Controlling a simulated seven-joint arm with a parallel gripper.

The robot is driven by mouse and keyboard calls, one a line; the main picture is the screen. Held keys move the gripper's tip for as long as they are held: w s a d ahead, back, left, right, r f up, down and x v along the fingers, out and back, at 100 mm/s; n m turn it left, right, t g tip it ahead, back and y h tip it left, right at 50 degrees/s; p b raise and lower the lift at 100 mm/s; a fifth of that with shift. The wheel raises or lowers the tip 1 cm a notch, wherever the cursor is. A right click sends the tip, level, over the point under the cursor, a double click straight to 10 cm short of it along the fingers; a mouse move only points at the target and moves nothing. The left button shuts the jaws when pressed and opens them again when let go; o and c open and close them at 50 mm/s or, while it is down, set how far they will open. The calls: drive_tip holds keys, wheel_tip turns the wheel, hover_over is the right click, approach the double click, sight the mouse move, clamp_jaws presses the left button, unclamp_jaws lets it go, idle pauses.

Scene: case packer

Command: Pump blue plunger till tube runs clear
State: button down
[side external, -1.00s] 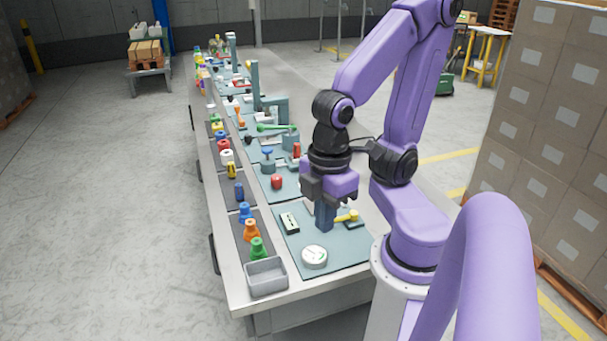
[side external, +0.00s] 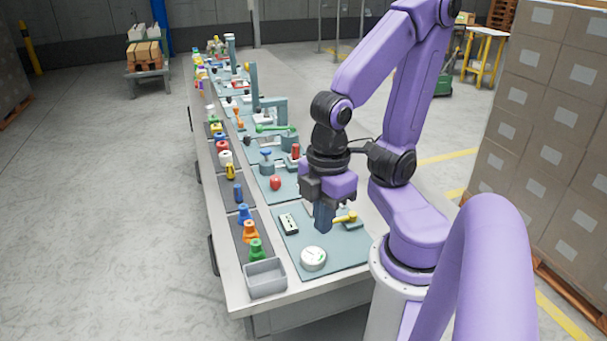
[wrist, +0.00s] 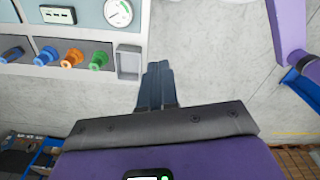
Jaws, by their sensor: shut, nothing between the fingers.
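A blue-topped plunger (side external: 266,154) stands upright on a grey base on a teal mat, around the middle of the bench in the side view. My gripper (side external: 323,228) is shut and empty, pointing down over the near mat. It is apart from the plunger, which lies farther back and to the left. In the wrist view my closed fingers (wrist: 158,66) show with nothing between them, and the plunger is not seen. A red-topped upright piece (side external: 295,151) stands to the right of the plunger. I cannot make out a clear tube or its contents.
Near my gripper are a yellow-handled lever (side external: 346,218), a white dial (side external: 313,259) and a small meter (side external: 288,223). A red knob (side external: 275,183) stands between my gripper and the plunger. Coloured pieces and a grey tray (side external: 265,278) line the left edge.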

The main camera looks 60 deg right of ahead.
idle(0.8)
drive_tip(key=w+d+r+m+y, duration=0.1)
drive_tip(key=w+d+m+y, duration=0.15)
drive_tip(key=w+m, duration=0.85)
drive_tip(key=w+d+m+y, duration=0.25)
drive_tip(key=w+m, duration=0.55)
drive_tip(key=w, duration=0.5)
drive_tip(key=m+t+h, duration=0.1)
drive_tip(key=m+t, duration=0.7)
drive_tip(key=m, duration=0.7)
hover_over(269, 150)
drive_tip(key=shift+f, duration=0.2)
drive_tip(key=shift+f, duration=0.1)
drive_tip(key=shift+f, duration=4.3)
